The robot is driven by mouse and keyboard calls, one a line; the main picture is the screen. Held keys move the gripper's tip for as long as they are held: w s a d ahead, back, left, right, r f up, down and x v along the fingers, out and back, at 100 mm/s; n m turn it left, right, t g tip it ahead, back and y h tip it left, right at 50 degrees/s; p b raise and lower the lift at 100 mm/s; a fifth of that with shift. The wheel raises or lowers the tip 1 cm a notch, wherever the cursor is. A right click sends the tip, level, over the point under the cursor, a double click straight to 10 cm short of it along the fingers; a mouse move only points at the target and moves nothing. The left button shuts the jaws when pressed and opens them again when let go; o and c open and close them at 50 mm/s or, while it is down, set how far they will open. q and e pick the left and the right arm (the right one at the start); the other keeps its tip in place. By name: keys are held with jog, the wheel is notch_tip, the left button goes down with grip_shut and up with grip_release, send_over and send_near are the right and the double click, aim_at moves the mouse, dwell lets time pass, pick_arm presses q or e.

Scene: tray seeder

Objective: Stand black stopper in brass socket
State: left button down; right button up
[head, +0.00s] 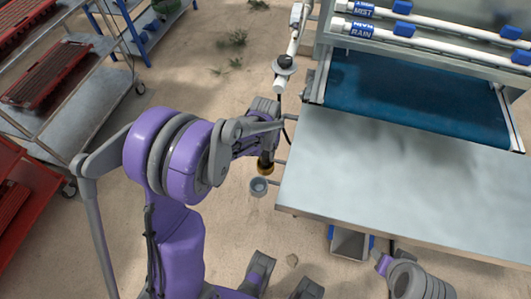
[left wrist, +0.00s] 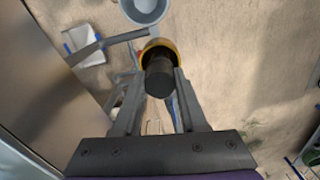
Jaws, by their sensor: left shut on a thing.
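The black stopper (left wrist: 160,80) is a short dark cylinder between the fingers of my left gripper (left wrist: 159,73) in the left wrist view. The gripper is shut on it. The brass socket (left wrist: 164,43) is a yellow ring directly beyond the stopper, partly hidden by it. In the head view the brass socket (head: 264,169) sits off the left edge of the table, just below my left gripper (head: 265,151). The stopper's far end overlaps the socket's mouth; I cannot tell how deep it sits. My right gripper is not seen.
A grey cup (head: 259,187) stands close to the brass socket, also seen in the left wrist view (left wrist: 144,9). The metal table (head: 390,180) lies to the right, with a blue belt (head: 410,98) behind. Carts with red trays (head: 45,75) stand at left.

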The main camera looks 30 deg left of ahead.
pick_arm(q)
jog(key=shift+f+b, duration=0.5)
jog(key=shift+f, duration=0.1)
jog(key=c, duration=0.7)
grip_release()
jog(key=shift+c, duration=0.2)
jog(key=shift+r, duration=0.15)
jog(key=shift+r+p, duration=3.55)
jog(key=shift+r, duration=1.85)
jog(key=s+d+r+t+p, duration=0.1)
jog(key=s+d+r+t, duration=0.1)
jog(key=s+r, duration=0.3)
jog(key=s+d+r+m+t+p, duration=0.1)
jog(key=s+d+r+t, duration=0.2)
jog(key=s+r, duration=0.3)
jog(key=s+d, duration=0.1)
jog(key=s, duration=0.3)
jog(key=shift+s+d+r, duration=0.2)
jog(key=shift+d+r, duration=0.1)
jog(key=shift+d, duration=0.05)
